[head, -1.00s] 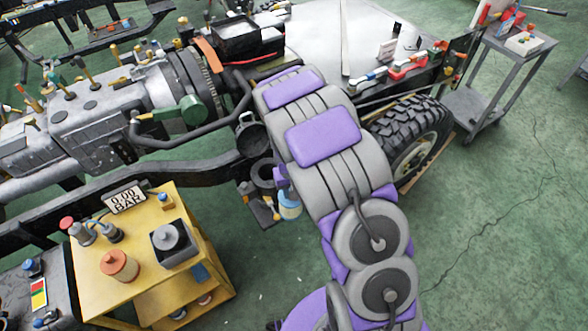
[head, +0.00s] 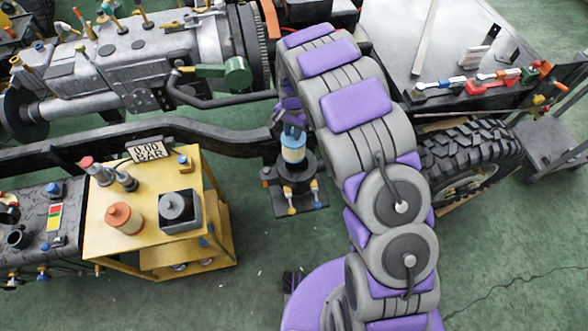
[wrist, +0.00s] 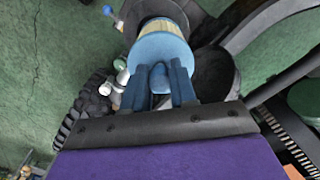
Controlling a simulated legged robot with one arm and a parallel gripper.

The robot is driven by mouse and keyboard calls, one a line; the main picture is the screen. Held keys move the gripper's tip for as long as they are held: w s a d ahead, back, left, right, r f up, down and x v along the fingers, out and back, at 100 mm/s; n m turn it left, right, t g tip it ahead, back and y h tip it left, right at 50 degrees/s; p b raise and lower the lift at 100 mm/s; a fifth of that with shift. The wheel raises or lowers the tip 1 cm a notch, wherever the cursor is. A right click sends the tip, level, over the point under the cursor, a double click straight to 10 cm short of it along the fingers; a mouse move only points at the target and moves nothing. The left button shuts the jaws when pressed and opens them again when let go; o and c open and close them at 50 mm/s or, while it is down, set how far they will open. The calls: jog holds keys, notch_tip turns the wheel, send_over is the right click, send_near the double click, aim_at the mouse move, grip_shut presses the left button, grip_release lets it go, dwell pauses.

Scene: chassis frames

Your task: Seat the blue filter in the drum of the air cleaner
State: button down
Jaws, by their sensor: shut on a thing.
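The blue filter (head: 292,151) has blue ends and a cream middle. In the head view it is upright at the mouth of the black air cleaner drum (head: 296,174). My gripper (head: 292,130) is above it. In the wrist view my gripper (wrist: 159,76) is shut on the knob of the filter (wrist: 160,48). The far end of the filter lies over the dark round drum (wrist: 172,9), which it partly covers. I cannot tell whether its lower end is inside the drum.
A yellow cart (head: 105,235) with a gauge, jars and a grey box stands left of the drum. A black chassis rail (head: 190,130) runs behind. A large tire (head: 470,155) is at right. Clasps with coloured knobs (head: 291,211) stand in front of the drum. Green floor is clear in front.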

aim_at(300, 144)
jog(key=f, duration=0.2)
jog(key=d+f, duration=0.1)
jog(key=f, duration=0.1)
jog(key=d+f+b, duration=0.1)
jog(key=f, duration=0.2)
jog(key=shift+d, duration=0.2)
jog(key=f, duration=0.2)
jog(key=a+f, duration=0.1)
jog(key=f, duration=0.1)
jog(key=f+b, duration=0.1)
jog(key=f, duration=0.2)
jog(key=shift+s+a, duration=0.1)
jog(key=shift+a, duration=0.2)
jog(key=f, duration=0.3)
jog(key=shift+d+f+b, duration=0.1)
jog(key=shift+d+b, duration=0.2)
jog(key=shift+b, duration=0.1)
jog(key=shift+f, duration=0.1)
jog(key=c, duration=1.3)
grip_release()
jog(key=shift+a, duration=0.15)
jog(key=o, duration=0.4)
jog(key=shift+d, duration=0.2)
